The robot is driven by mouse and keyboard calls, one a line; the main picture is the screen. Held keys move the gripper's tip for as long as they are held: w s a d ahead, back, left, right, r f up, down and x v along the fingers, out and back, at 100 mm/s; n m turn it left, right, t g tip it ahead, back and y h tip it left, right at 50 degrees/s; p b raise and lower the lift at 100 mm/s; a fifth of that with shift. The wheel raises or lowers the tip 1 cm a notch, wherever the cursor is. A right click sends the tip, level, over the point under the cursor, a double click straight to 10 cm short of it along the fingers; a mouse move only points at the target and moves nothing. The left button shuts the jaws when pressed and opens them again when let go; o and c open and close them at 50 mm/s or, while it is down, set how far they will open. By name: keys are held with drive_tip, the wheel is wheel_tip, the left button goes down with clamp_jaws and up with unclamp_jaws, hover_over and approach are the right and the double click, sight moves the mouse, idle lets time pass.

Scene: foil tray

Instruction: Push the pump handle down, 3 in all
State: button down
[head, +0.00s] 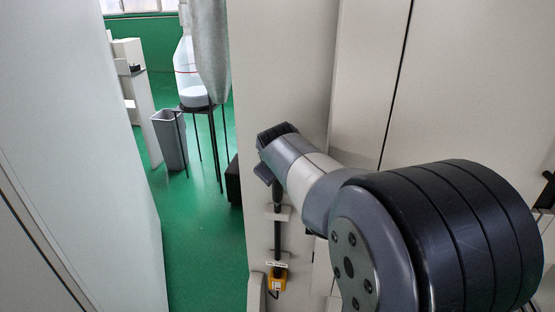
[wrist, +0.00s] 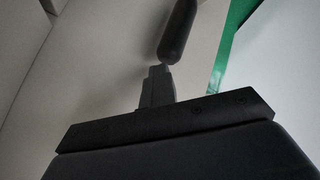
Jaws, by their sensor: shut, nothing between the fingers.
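A dark rounded bar, which looks like the pump handle's grip (wrist: 178,32), shows at the top of the wrist view, its upper end cut off. My gripper (wrist: 160,72) is shut and empty, with its fingertips right by the bar's near end. I cannot tell whether they touch. In the head view my arm reaches to the pale panel, and its dark end hides the fingers and the grip. A dark upright rod (head: 278,236) runs down the panel below my wrist to a yellow fitting (head: 278,281).
A pale wall (head: 80,140) stands at the left and pale panels (head: 455,80) at the right. Between them is a gap with green floor (head: 195,250).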

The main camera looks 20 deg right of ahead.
drive_tip(key=shift+r+p, duration=2.35)
drive_tip(key=shift+r, duration=0.55)
wheel_tip(320, 180, up, 5)
drive_tip(key=p, duration=0.4)
drive_tip(key=shift+r, duration=0.1)
idle(1.0)
